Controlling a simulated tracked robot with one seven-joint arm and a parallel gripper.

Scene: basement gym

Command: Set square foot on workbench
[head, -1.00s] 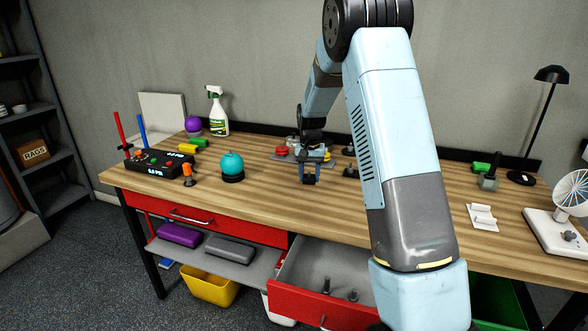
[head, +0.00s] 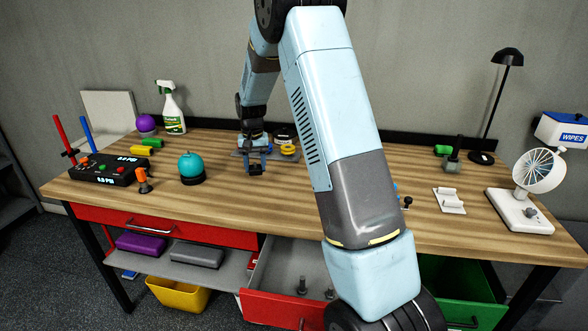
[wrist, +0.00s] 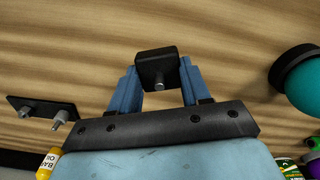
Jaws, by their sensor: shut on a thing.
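In the wrist view my gripper (wrist: 162,90) is shut on a black square foot (wrist: 155,62) with a metal stud. The foot lies between the blue fingertips, with bare wood around it. I cannot tell whether it touches the wood. In the head view the foot is too small to make out clearly.
The teal ball (head: 191,166) on its black base is left of my gripper. A black plate with studs (wrist: 42,108) shows in the wrist view. The red drawer (head: 285,308) is open.

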